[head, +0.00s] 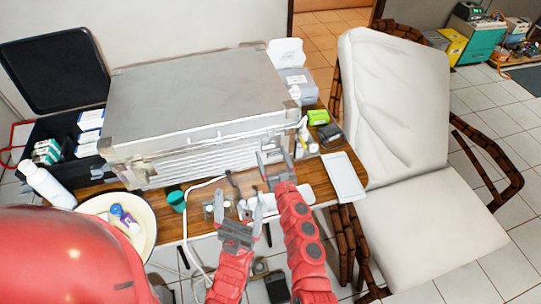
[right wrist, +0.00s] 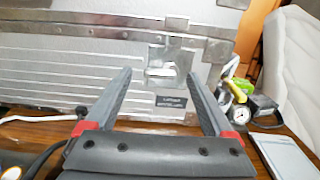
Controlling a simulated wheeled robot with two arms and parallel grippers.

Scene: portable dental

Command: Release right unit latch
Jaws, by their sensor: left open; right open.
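The portable dental unit is a large silver-grey metal case (head: 195,90) standing closed on the wooden table. In the right wrist view its front (right wrist: 70,80) has metal edging and a bright metal latch (right wrist: 161,73), with a small dark label just below it. My right gripper (head: 273,158) is open in front of the right part of the case front. Its two fingers (right wrist: 160,76) frame the latch from either side, with nothing held; I cannot tell whether they touch the case. My left gripper (head: 238,209) is open and empty, lower and to the left, over the table's front edge.
Small items and a white cable lie on the table's front strip. A round tray (head: 88,208) sits at front left, and a white tray (head: 344,178) at right. Beside the case's right end are a gauge (right wrist: 239,117) and small boxes. A cushioned chair (head: 400,110) stands right.

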